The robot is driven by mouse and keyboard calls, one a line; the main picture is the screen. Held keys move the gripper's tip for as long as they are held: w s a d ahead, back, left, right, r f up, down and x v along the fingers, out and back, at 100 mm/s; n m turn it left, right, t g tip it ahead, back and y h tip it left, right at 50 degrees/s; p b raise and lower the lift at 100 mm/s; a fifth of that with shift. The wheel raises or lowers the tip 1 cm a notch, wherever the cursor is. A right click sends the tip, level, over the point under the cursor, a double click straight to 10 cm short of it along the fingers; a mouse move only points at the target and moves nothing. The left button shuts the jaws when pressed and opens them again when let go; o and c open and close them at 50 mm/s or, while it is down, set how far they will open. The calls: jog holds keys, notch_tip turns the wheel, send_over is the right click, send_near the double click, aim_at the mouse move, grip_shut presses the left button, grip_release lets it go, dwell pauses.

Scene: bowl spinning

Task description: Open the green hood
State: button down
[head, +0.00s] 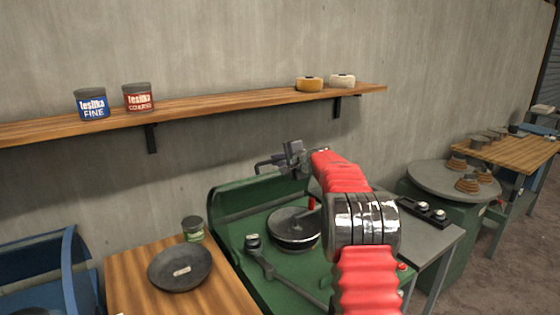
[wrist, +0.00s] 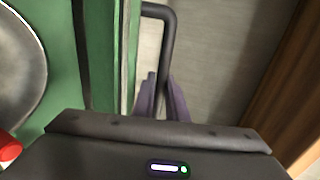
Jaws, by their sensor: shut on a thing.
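The green hood (head: 232,203) stands raised along the back of the green machine, near the wall. The machine's inside is uncovered. My gripper (head: 275,166) is at the hood's top edge, shut on the dark bar handle (head: 263,163). In the wrist view, the purple-grey fingers (wrist: 162,95) close around the lower part of the handle (wrist: 170,45), beside the green hood edge (wrist: 103,50). My red arm covers the right part of the machine and hood.
Inside the machine are a round grey plate (head: 291,240) and a lever arm (head: 262,266). A wooden shelf (head: 220,102) with tins runs along the wall above. A wooden table (head: 135,290) with a dark bowl (head: 180,266) stands left. A round grey table (head: 425,179) is right.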

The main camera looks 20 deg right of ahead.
jog(key=c, duration=1.8)
grip_release()
jog(key=shift+s, duration=0.1)
jog(key=shift+o, duration=0.2)
jog(key=shift+s+r, duration=0.1)
jog(key=v, duration=1.3)
jog(key=shift+s+d, duration=0.15)
jog(key=shift+s, duration=0.15)
